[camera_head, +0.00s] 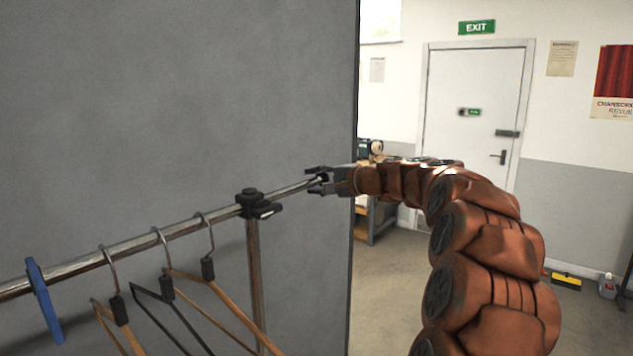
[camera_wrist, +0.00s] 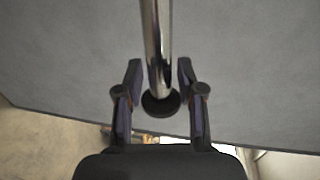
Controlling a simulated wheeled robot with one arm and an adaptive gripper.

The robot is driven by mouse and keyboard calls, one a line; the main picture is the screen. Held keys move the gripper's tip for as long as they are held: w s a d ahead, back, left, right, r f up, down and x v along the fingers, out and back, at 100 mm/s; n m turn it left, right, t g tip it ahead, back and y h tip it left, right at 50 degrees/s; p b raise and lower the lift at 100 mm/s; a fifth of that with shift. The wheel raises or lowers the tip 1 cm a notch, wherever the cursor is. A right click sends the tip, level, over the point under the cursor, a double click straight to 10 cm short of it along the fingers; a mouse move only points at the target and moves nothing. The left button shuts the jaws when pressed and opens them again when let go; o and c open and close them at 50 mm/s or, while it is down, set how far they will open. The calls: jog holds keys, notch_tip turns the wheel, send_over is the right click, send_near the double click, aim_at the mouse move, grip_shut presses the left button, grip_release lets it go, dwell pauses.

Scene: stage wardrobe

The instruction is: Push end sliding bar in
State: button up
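The end sliding bar (camera_head: 292,189) is a thin chrome rod that sticks out to the right from the black clamp (camera_head: 254,204) at the top of the rack's post. In the wrist view the bar (camera_wrist: 157,45) runs down from the top and ends in a round black cap (camera_wrist: 160,103). My gripper (camera_head: 318,181) is at the bar's free end. In the wrist view my gripper (camera_wrist: 158,82) is open, with one finger on each side of the bar's capped end and visible gaps between fingers and rod.
Several hangers (camera_head: 208,268) hang on the thicker rail (camera_head: 140,243) left of the clamp, with a blue marker (camera_head: 44,300) farther left. A large grey panel (camera_head: 180,90) stands close behind the rack. Open floor (camera_head: 390,285) lies to the right, towards a door (camera_head: 475,120).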

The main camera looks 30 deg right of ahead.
aim_at(284, 194)
grip_shut()
dwell(0.4)
jog(key=s+a+b, duration=0.1)
jog(key=a, duration=0.3)
jog(key=s+a+b, duration=0.1)
jog(key=a+b, duration=0.1)
jog(key=a, duration=0.2)
jog(key=s+a+b, duration=0.1)
jog(key=s+a, duration=0.1)
jog(key=a, duration=0.2)
jog(key=shift+b, duration=0.35)
jog(key=shift+o, duration=1.2)
grip_release()
jog(key=shift+s, duration=0.15)
jog(key=v, duration=1.2)
